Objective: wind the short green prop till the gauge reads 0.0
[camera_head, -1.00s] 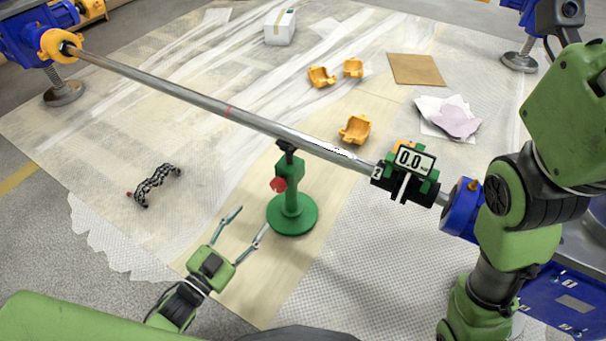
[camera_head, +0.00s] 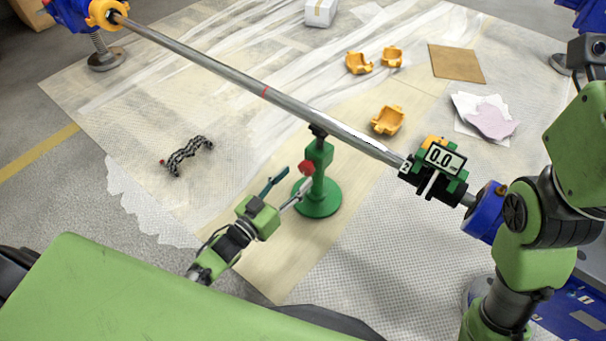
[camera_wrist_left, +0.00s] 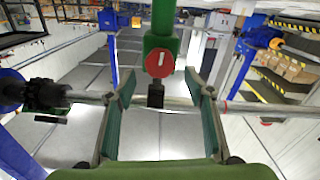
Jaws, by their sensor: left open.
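The short green prop (camera_head: 317,197) stands upright on its round base under the long steel shaft (camera_head: 250,85), its black top at the shaft's underside. Its red knob (camera_head: 306,168) faces my left gripper (camera_head: 298,176). In the left wrist view, the red knob (camera_wrist_left: 159,65) with a white mark lies between the open fingers of the left gripper (camera_wrist_left: 163,82), near their tips; I see no grip on it. The gauge (camera_head: 442,158), beside a "2" label on the shaft, reads 0.0. My right arm stands at the right; its gripper is not in view.
Yellow cradle pieces (camera_head: 388,120) and a brown board (camera_head: 456,63) lie on the floor sheeting beyond the shaft. A dark coiled piece (camera_head: 187,154) lies at left. A blue mount (camera_head: 485,213) holds the shaft's right end.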

